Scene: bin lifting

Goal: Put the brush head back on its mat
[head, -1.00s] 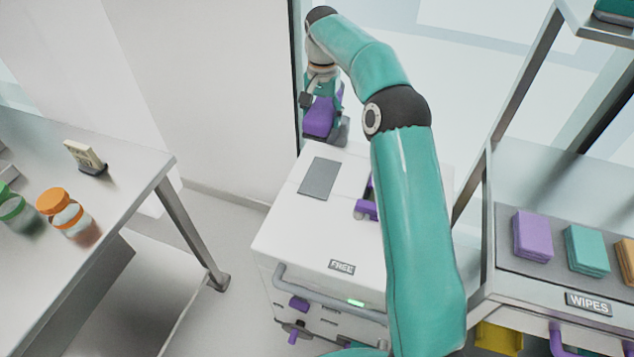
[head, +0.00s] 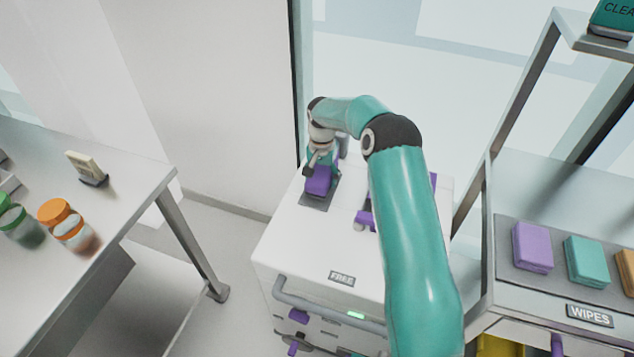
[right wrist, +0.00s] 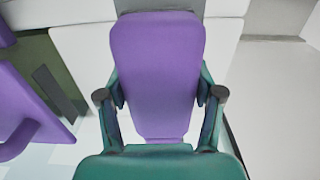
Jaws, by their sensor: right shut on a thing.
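The brush head (head: 319,181) is a purple block, held in my right gripper (head: 322,168) over the grey mat (head: 314,202) on top of the white cabinet. In the right wrist view the purple brush head (right wrist: 157,70) fills the space between the two teal fingers of my right gripper (right wrist: 160,97), which are shut on its sides. The brush head covers much of the mat in the head view. I cannot tell whether its underside touches the mat. My left gripper is not in view.
The white cabinet (head: 290,245) has a purple-handled item (head: 365,219) beside my right arm. A steel table (head: 130,185) with orange- and green-lidded jars stands at the left. A shelf (head: 500,285) with stacked wipes stands at the right. The cabinet top's front is clear.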

